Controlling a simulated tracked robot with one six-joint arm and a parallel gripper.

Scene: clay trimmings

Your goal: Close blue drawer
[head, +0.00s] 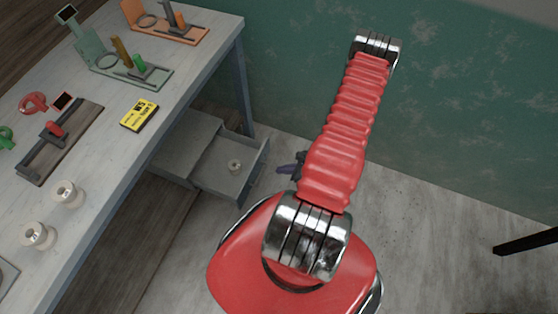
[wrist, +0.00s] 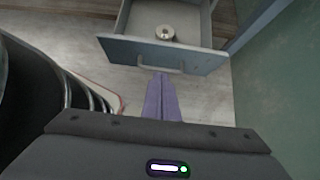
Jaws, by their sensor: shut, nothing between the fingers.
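The blue-grey drawer (head: 252,182) stands pulled out from a cabinet under the table, and a small round spool (head: 235,166) lies in it. In the wrist view the drawer's front panel (wrist: 118,48) crosses the top, with a bar handle (wrist: 172,70) on its face. The spool (wrist: 166,33) shows inside. My gripper (wrist: 160,76) is shut and empty, its purple fingers pointing at the handle. The fingertips appear just in front of the handle; I cannot tell if they touch. In the head view my gripper (head: 282,169) shows just right of the drawer front, partly hidden by my arm.
The table (head: 108,165) above the drawer carries several stands, a yellow box (head: 139,115), and two spools, one (head: 67,194) near the front edge. A table leg (head: 243,88) stands beside the drawer. A green wall (head: 460,110) is behind.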

